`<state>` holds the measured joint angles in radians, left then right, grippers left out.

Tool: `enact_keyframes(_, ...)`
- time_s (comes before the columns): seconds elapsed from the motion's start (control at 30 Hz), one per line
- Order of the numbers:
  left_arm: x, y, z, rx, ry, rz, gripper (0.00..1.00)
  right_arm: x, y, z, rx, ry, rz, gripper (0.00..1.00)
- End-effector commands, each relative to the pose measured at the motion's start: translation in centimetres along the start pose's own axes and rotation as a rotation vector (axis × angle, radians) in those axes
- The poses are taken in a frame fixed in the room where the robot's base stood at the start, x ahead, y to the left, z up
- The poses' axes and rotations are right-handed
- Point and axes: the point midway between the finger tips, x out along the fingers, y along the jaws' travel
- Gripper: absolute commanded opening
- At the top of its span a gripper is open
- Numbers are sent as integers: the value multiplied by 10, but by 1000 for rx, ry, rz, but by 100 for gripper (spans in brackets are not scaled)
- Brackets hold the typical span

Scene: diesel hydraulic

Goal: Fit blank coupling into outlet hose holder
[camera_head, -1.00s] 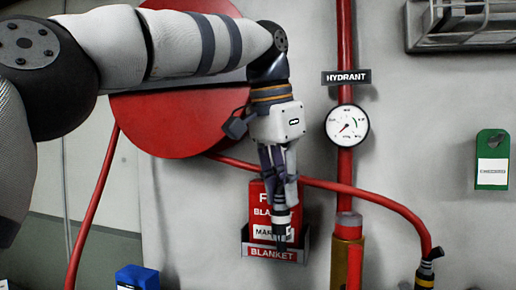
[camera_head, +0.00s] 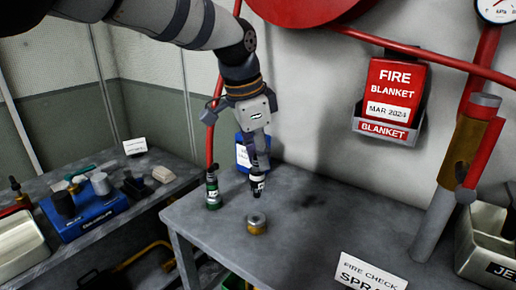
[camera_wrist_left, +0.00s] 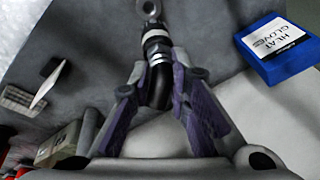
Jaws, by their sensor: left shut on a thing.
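My left gripper (camera_head: 258,166) points down over the grey table and is shut on a dark fitting (camera_head: 257,184) with a pale band. In the left wrist view the fitting (camera_wrist_left: 156,45) sits between the fingers, with a metal collar and a black rounded body; I take it to be the blank coupling. A short brass-and-grey round piece with a hole in its top (camera_head: 256,224), perhaps the holder, stands on the table just in front of and below the fitting. They look apart. My right gripper is not in view.
A sign (camera_head: 370,272) stands at the table's front; a grey bin (camera_head: 487,245) is at right. The table's middle is clear.

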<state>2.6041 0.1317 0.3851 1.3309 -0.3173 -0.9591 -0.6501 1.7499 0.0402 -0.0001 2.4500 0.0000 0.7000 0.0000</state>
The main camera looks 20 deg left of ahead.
Motion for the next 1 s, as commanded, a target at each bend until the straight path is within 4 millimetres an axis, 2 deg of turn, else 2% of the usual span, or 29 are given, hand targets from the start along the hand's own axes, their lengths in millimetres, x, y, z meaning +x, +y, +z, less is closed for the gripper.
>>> enact_keyframes(0.1, -3, 0, 0, 2, 2, 3, 0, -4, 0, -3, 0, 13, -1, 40)
enact_keyframes(0.43, 34, 4, 9, 1, -2, 7, 0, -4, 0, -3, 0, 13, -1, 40)
enact_keyframes(0.6, 46, 6, 12, 0, 0, 6, 0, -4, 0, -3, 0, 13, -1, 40)
enact_keyframes(1.0, 49, 6, 12, 1, 0, 6, 0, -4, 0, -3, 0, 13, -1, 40)
